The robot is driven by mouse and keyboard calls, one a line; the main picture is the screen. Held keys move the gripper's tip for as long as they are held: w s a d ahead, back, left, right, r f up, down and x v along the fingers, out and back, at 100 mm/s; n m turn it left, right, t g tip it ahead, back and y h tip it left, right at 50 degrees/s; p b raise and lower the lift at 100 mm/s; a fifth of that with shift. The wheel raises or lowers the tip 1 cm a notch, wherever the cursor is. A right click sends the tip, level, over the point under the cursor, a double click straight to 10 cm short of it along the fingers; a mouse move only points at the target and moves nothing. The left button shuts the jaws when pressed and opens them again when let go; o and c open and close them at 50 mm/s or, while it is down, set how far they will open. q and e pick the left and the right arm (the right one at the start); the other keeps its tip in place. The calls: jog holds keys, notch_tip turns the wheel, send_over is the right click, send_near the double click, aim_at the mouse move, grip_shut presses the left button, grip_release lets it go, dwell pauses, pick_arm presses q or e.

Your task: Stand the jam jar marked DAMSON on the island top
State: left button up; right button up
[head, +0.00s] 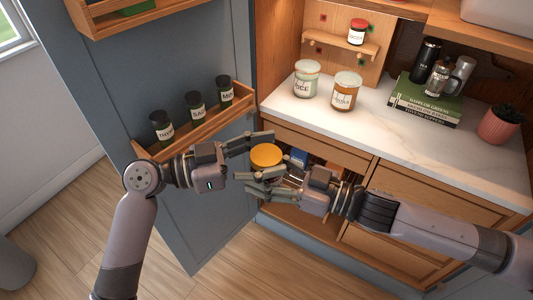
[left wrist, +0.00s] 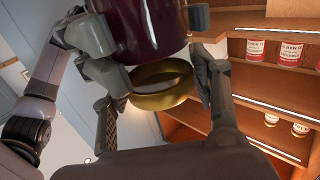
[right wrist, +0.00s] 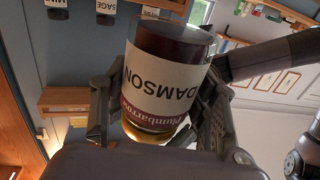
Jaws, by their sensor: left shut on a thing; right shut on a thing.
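The DAMSON jam jar (right wrist: 165,75) has dark contents, a white label and a gold lid (head: 265,157). It is held in the air in front of the larder. My right gripper (head: 262,182) is shut on the jar's body. My left gripper (head: 252,157) is shut around the gold lid, which also shows between its fingers in the left wrist view (left wrist: 160,100). The dark jar body (left wrist: 148,28) is beyond the lid there. No island top can be made out.
A small red-lidded jar (head: 357,32) stands on a little shelf. The open door's rack (head: 200,125) of spice jars is close to my left gripper.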

pick_arm(q)
jog(key=c, duration=0.8)
pick_arm(e)
jog(key=shift+r, duration=0.1)
pick_arm(q)
jog(key=shift+c, duration=0.6)
pick_arm(e)
jog(key=o, duration=1.7)
jog(key=shift+o, duration=0.2)
